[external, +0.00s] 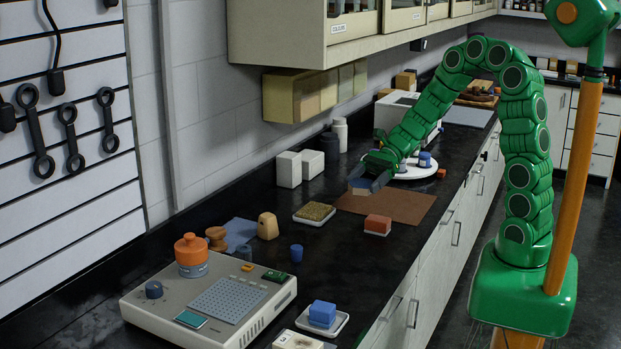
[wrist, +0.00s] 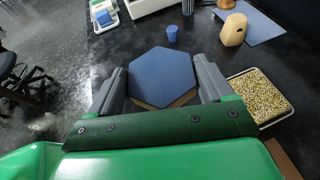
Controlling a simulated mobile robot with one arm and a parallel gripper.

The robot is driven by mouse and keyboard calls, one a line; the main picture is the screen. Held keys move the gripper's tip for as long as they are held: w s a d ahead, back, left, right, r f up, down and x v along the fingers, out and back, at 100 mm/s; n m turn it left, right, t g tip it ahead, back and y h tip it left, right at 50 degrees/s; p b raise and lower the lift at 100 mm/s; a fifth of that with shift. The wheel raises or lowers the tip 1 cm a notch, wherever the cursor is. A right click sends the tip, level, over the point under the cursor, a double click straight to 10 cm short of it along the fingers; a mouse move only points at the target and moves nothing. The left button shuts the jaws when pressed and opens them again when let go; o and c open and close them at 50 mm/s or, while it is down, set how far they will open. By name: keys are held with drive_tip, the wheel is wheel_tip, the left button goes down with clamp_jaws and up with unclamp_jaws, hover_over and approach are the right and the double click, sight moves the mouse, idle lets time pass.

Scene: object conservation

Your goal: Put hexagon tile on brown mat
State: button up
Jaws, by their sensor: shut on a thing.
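A blue hexagon tile (wrist: 160,76) with a tan lower edge sits between the two fingers of my gripper (wrist: 162,84), which is shut on it. In the external view my gripper (external: 368,181) holds the tile (external: 360,184) over the far left part of the brown mat (external: 402,204). The tile looks raised above the mat, but the exact height is hard to tell. A brown strip, likely the mat, shows at the lower right of the wrist view (wrist: 283,158).
A tray of grainy material (external: 314,214) is left of the mat. White boxes (external: 289,169) stand behind. A round white plate (external: 405,170) with blue items is beyond the mat.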

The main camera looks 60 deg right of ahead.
drive_tip(key=s+d+m+t, duration=0.1)
drive_tip(key=s+d, duration=0.5)
drive_tip(key=d, duration=0.3)
drive_tip(key=s+d+t, duration=0.1)
drive_tip(key=s+d, duration=0.6)
drive_tip(key=d, duration=0.3)
hover_over(386, 203)
drive_tip(key=s, duration=0.1)
drive_tip(key=f, duration=0.8)
drive_tip(key=shift+s+f, duration=0.2)
drive_tip(key=shift+f, duration=0.05)
drive_tip(key=shift+w+d+f, duration=0.2)
drive_tip(key=shift+w+f, duration=0.45)
drive_tip(key=shift+f, duration=0.15)
drive_tip(key=shift+w+f, duration=0.1)
drive_tip(key=shift+f, duration=1.45)
drive_tip(key=shift+f, duration=0.2)
drive_tip(key=o, duration=1.1)
